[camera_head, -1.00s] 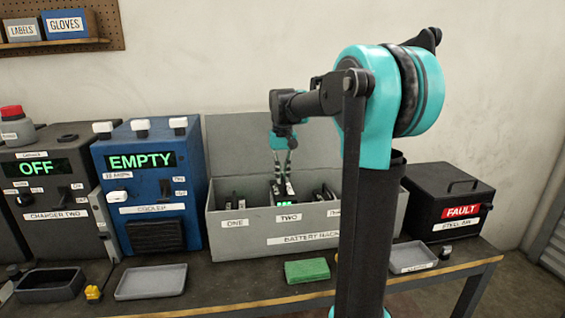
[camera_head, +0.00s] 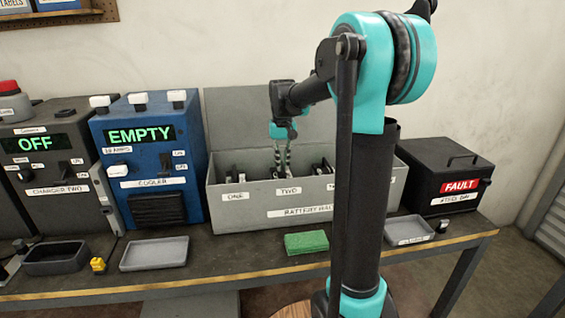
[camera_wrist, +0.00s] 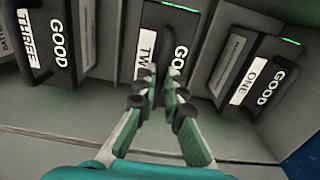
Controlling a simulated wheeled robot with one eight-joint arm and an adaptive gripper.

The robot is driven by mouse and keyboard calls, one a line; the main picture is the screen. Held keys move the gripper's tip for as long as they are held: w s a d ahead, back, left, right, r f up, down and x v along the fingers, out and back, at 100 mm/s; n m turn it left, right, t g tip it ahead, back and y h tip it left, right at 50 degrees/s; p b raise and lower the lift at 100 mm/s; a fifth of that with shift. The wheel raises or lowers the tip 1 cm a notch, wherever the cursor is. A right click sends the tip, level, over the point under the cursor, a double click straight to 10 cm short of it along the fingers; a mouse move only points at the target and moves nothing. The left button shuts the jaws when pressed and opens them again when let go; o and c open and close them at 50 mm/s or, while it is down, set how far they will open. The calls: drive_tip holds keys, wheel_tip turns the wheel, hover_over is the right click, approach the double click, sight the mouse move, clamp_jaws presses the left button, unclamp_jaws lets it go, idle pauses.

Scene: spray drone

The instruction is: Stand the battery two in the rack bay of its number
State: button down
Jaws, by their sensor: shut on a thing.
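The dark battery two (camera_wrist: 154,40), with part of its white TWO label and GOOD lettering showing, is in the middle of the wrist view. It stands in the bay marked TWO of the grey battery rack (camera_head: 252,217). My gripper (camera_wrist: 155,85) is shut on battery two at its upper part; the fingers hide the exact grip. My gripper also shows in the head view (camera_head: 282,160), pointing down into the middle bay. Whether the battery rests on the bay floor is hidden by the rack's front wall.
Battery three (camera_wrist: 50,40) and battery one (camera_wrist: 255,80) stand in the bays on either side. The blue cooler (camera_head: 150,165) reads EMPTY left of the rack, and a black FAULT bin (camera_head: 440,178) stands right. A green sponge (camera_head: 306,242) and a grey tray (camera_head: 154,253) lie in front.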

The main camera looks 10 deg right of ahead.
drive_tip(key=c, duration=1.6)
unclamp_jaws()
wheel_tip(320, 180, up, 12)
drive_tip(key=shift+r, duration=0.1)
